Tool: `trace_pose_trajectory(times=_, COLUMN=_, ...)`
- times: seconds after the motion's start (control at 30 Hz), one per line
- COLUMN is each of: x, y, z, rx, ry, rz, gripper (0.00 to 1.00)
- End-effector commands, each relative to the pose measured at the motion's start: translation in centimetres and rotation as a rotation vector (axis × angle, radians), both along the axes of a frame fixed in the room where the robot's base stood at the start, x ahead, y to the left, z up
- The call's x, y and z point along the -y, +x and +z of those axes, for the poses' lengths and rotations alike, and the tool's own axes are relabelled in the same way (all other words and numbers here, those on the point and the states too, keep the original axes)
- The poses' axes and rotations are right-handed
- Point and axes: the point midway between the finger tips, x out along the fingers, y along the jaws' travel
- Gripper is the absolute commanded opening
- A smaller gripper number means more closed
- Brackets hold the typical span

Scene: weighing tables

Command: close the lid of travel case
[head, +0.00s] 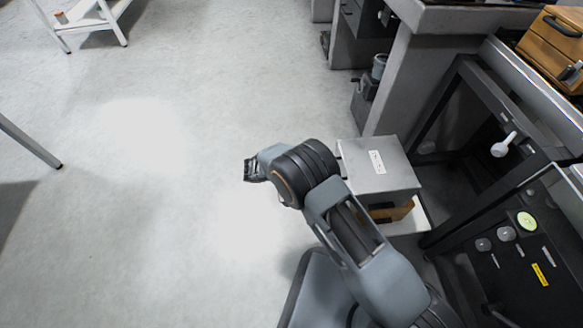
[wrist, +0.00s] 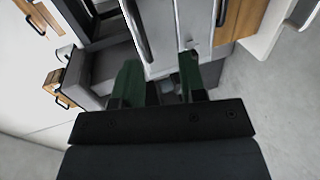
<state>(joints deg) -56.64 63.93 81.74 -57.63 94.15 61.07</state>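A wooden case (head: 552,48) with a dark handle and metal fittings sits on a surface at the top right of the head view. It may be the travel case; I cannot tell for sure, nor how its lid stands. My gripper (head: 250,170) is out over bare floor in the head view, far to the left of that case. In the wrist view my gripper (wrist: 160,84) has its two green fingers apart with nothing held between them. The wrist view shows no thing that I can clearly name as the travel case.
A grey box-like unit (head: 380,165) stands just right of my arm. Dark frames and a control panel with round buttons (head: 525,222) stand at the right. A white table (head: 90,22) is at the top left. The floor (head: 140,190) at left is widely clear.

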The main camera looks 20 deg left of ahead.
Motion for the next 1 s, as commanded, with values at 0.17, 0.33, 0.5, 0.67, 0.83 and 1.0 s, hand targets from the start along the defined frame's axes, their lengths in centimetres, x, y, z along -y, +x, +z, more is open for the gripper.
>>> trace_pose_trajectory(times=0.17, x=-3.1, y=-1.5, z=1.1, rx=0.002, ry=0.000, rz=0.000, gripper=0.38)
trace_pose_trajectory(times=0.33, x=-5.2, y=-2.6, z=1.7, rx=0.003, ry=-0.002, rz=-0.001, gripper=0.38)
trace_pose_trajectory(times=0.5, x=-6.3, y=-3.2, z=2.0, rx=0.003, ry=-0.003, rz=-0.002, gripper=0.38)
trace_pose_trajectory(times=0.67, x=-6.6, y=-3.3, z=2.0, rx=0.003, ry=-0.002, rz=-0.002, gripper=0.38)
trace_pose_trajectory(times=0.83, x=-6.6, y=-3.3, z=2.1, rx=0.003, ry=-0.003, rz=-0.002, gripper=0.38)
trace_pose_trajectory(times=1.0, x=-6.6, y=-3.3, z=2.1, rx=0.003, ry=-0.003, rz=-0.002, gripper=0.38)
